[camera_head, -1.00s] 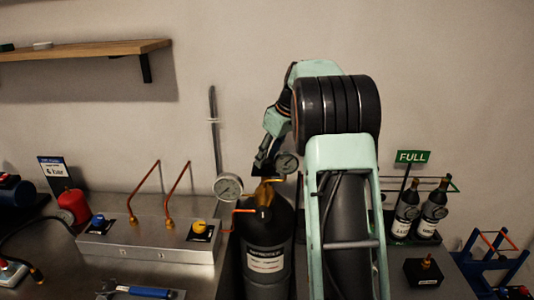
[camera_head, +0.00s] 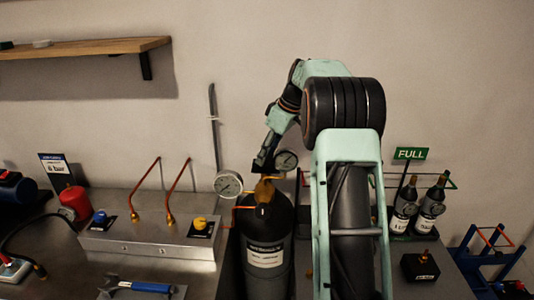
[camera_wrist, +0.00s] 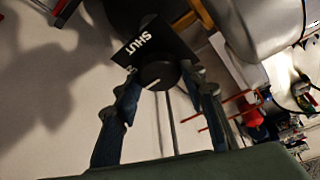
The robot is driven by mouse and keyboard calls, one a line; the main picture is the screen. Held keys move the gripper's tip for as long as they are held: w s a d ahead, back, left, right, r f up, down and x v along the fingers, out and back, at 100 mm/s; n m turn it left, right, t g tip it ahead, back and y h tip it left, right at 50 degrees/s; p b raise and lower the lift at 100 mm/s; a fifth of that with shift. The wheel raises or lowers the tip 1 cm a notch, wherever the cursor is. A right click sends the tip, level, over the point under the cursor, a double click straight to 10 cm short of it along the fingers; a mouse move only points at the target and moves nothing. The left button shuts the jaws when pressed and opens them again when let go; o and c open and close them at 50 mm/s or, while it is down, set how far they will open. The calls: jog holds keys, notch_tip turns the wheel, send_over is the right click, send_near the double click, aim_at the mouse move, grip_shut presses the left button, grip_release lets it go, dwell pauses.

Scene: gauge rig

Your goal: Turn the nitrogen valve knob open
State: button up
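The valve knob (camera_wrist: 158,75) is round and black with a white pointer line. In the wrist view it sits beside a black plate (camera_wrist: 142,47) that reads SHUT. My gripper (camera_wrist: 160,72) has one finger on each side of the knob, with the fingertips close to its rim. Whether both fingers press on it cannot be told. In the head view my gripper (camera_head: 262,162) is above the brass fitting (camera_head: 264,186) on top of the black gas cylinder (camera_head: 265,230), and the knob cannot be made out there.
Two round gauges stand close by, one left (camera_head: 228,184) and one right (camera_head: 286,161) of the gripper. A metal box (camera_head: 150,238) with copper pipes carries a blue knob (camera_head: 99,215) and a yellow knob (camera_head: 199,222). Dark bottles (camera_head: 431,210) stand at the right under a FULL sign (camera_head: 411,154).

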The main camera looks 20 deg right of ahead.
jog(key=o, duration=0.4)
jog(key=shift+c, duration=0.2)
jog(key=v, duration=1.2)
